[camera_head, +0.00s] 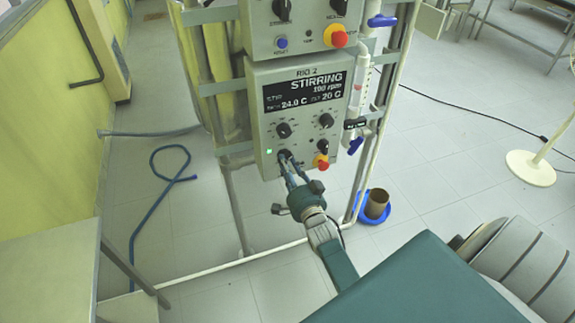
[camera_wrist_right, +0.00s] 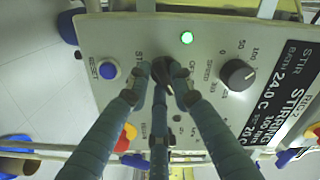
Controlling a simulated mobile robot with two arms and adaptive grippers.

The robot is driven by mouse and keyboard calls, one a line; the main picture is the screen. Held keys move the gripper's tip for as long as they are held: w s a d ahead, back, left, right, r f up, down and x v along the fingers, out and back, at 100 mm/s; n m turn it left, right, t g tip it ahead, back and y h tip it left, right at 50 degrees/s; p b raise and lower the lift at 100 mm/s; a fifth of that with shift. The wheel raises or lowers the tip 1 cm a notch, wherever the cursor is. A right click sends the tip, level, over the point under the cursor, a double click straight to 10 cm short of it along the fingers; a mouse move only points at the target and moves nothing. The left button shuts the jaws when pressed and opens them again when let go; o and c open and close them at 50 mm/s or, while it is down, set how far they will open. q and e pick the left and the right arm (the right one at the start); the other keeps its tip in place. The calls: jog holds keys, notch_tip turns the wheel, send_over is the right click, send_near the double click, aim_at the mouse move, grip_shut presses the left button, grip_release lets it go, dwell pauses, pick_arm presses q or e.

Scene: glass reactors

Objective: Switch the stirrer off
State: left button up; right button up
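The control box of RIG 2 (camera_head: 300,80) has a dark display (camera_head: 303,90) reading STIRRING, 100 rpm, 24.0 C and 20 C. A green lamp (camera_head: 269,151) is lit on its panel; it also shows in the right wrist view (camera_wrist_right: 187,38). My right gripper (camera_head: 286,160) reaches up to the panel's lower left. In the wrist view its fingers (camera_wrist_right: 160,80) close around a small dark knob (camera_wrist_right: 160,68), mostly hidden between the fingertips, with part-covered lettering beside it. The speed knob (camera_wrist_right: 238,75) stands clear beside the fingers. My left gripper is not in view.
A blue reset button (camera_wrist_right: 108,70) is close to the fingers. A red button (camera_head: 321,160) and dark knobs (camera_head: 326,120) are on the panel's right. Another box (camera_head: 300,25) is above. Below stand a blue dish (camera_head: 372,216) and frame poles; a blue hose (camera_head: 150,215) lies left.

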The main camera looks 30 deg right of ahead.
grip_shut()
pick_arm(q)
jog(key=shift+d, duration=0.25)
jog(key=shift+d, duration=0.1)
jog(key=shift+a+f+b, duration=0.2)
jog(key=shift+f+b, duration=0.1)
pick_arm(e)
jog(key=shift+s+d+r+n, duration=0.1)
jog(key=shift+d+n, duration=0.1)
jog(key=shift+n, duration=2.75)
jog(key=shift+d+n, duration=0.2)
jog(key=shift+n, duration=2.75)
